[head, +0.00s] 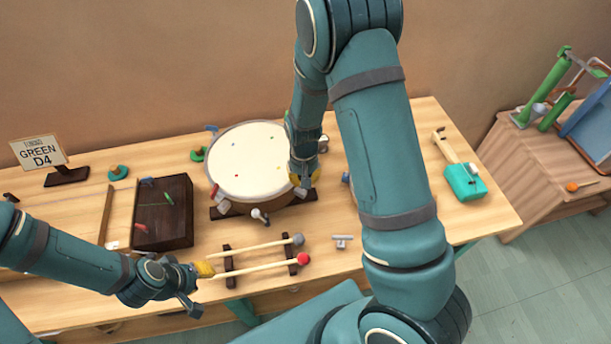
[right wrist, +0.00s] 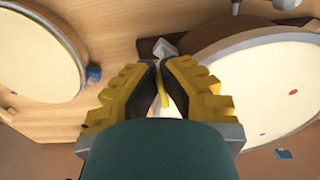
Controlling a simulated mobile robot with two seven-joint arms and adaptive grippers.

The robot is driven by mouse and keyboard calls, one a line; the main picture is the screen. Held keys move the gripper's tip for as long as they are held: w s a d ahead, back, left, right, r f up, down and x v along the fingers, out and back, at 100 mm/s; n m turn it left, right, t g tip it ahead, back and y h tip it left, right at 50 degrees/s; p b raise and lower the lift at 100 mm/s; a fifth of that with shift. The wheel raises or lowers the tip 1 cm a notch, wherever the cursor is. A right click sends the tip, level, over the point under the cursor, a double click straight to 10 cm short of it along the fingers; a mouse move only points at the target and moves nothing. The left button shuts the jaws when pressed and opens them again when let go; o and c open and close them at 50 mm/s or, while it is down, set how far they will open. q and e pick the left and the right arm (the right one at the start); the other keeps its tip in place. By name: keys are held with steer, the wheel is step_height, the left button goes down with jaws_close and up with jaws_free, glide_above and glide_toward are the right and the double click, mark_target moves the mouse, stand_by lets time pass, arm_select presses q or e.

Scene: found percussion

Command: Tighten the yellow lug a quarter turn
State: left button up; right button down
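A drum with a cream head (head: 248,158) stands mid-table, with coloured lugs around its rim. My right gripper (head: 302,180) is at its right front rim and hides that part in the head view. In the right wrist view, the right gripper's (right wrist: 161,84) fingertips close in on a thin yellow piece (right wrist: 164,98), seemingly the yellow lug, beside the drum (right wrist: 265,95). The fingers appear shut on it; its lower part is hidden. My left gripper (head: 205,270) is at the handle ends of two mallets; its finger opening is unclear.
A red lug (head: 213,191) and a green lug (head: 198,154) sit on the drum's left side. A second drum (right wrist: 38,45) stands close by.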

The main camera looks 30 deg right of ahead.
steer(key=shift+w+a+m+p, duration=0.1)
steer(key=shift+a+m+p, duration=0.15)
steer(key=shift+m, duration=0.85)
steer(key=shift+a+m+p, duration=0.1)
steer(key=shift+m+p, duration=0.15)
steer(key=shift+m, duration=0.85)
steer(key=c, duration=1.1)
jaws_free()
steer(key=shift+c, duration=0.2)
steer(key=shift+w, duration=0.1)
step_height(320, 180, up, 12)
